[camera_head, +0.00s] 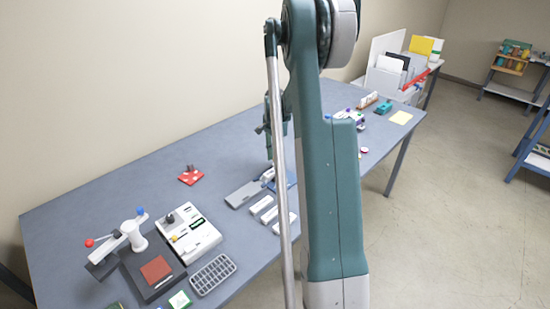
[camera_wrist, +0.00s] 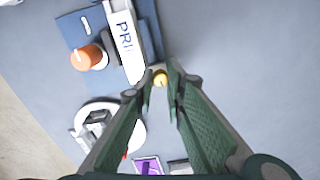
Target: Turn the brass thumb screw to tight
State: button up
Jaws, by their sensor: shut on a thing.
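My gripper (camera_wrist: 159,76) is shut on the screw, one green finger on each side. The white block sits on a blue board (camera_wrist: 75,32), beside an orange knob (camera_wrist: 88,57). In the head view my arm hides the screw, and the blue board (camera_head: 291,180) shows only partly. I cannot read how tight the screw is.
In the wrist view a round white item (camera_wrist: 138,133) lies below the board and the bench right of the fingers is clear. In the head view a grey plate (camera_head: 243,194), white bars (camera_head: 262,204) and a white device (camera_head: 191,234) stand left of my arm.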

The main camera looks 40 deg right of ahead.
jog(key=shift+m, duration=0.3)
jog(key=o, duration=0.9)
jog(key=shift+r, duration=0.1)
jog(key=shift+r, duration=5.9)
